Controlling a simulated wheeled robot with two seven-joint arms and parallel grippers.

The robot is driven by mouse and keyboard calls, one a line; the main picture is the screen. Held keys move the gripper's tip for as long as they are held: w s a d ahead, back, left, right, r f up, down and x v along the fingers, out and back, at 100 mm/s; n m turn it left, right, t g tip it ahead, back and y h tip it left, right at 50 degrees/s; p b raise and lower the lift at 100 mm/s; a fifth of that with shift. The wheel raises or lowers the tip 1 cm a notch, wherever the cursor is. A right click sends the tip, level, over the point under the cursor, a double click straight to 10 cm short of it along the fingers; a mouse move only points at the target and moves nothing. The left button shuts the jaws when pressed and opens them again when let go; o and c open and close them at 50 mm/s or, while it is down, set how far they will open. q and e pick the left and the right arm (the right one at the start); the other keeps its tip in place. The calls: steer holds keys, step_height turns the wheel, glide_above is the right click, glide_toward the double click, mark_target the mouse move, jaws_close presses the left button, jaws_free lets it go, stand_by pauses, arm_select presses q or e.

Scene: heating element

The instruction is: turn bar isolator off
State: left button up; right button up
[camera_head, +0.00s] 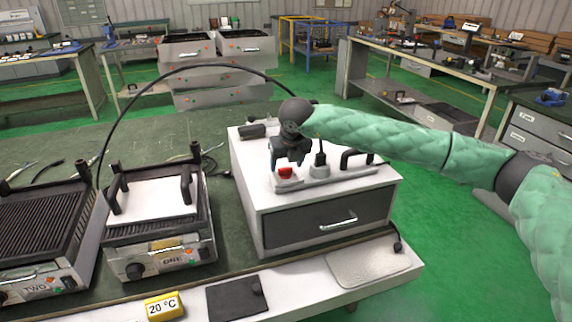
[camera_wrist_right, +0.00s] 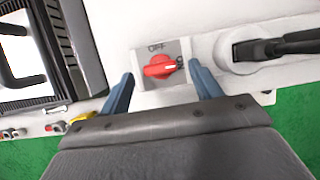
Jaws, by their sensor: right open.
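The bar isolator is a red rotary knob (camera_wrist_right: 160,67) on a grey plate with "OFF" printed at its top. The knob's handle lies roughly sideways, towards a second, partly covered mark at the right of the plate. In the head view the red knob (camera_head: 285,172) sits on top of the white cabinet (camera_head: 249,175). My right gripper (camera_wrist_right: 162,82) is open, with one blue finger on each side of the knob and gaps to it. In the head view my right gripper (camera_head: 290,160) is just above the knob. My left gripper is not in view.
A black plug in a round socket (camera_wrist_right: 247,50) is close to the right of the knob. Grill unit ONE (camera_head: 158,215) and unit TWO (camera_head: 42,240) stand to the left on the bench. A yellow "20 °C" display (camera_head: 163,306) lies at the front. A black cable arches behind.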

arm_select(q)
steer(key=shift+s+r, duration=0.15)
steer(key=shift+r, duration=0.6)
arm_select(e)
steer(key=shift+x, duration=0.95)
